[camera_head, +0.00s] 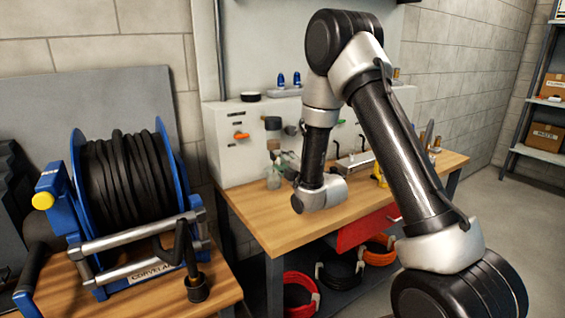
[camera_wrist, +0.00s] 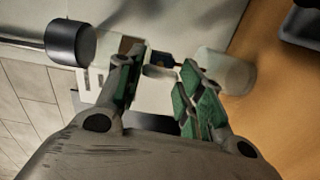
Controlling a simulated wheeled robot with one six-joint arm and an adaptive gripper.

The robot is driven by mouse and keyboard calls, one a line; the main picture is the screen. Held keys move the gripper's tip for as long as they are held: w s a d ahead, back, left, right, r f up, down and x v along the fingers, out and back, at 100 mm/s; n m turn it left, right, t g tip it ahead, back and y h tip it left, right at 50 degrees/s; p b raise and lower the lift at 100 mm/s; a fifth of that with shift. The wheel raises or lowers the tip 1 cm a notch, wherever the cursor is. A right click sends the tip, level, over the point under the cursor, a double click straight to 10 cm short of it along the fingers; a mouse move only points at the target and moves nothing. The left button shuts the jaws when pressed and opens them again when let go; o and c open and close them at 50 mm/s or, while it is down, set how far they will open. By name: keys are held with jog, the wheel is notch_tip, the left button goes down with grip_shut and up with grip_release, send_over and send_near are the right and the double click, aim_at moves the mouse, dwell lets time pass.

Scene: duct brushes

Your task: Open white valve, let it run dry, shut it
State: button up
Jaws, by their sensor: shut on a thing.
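Only a small part of the handle shows between the fingertips. A cloudy clear jar (camera_wrist: 226,72) stands close to the right finger. In the head view, the jar (camera_head: 273,181) stands on the bench in front of the white cabinet (camera_head: 232,163), under the valve row. My wrist and gripper hide much of the white valve there. I cannot tell whether liquid is running or how far the valve is turned.
An orange valve handle (camera_head: 241,136) and a dark round knob (camera_head: 272,123) are on the cabinet face nearby. A dark cylinder (camera_wrist: 72,42) is left of my fingers in the wrist view. A blue hose reel (camera_head: 128,190) stands at left. The wooden bench (camera_head: 262,222) is bare in front.

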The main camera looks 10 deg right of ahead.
jog(key=shift+n, duration=0.3)
jog(key=shift+f, duration=0.1)
jog(key=o, duration=1)
jog(key=shift+s, duration=0.15)
jog(key=v, duration=0.7)
jog(key=shift+s, duration=0.1)
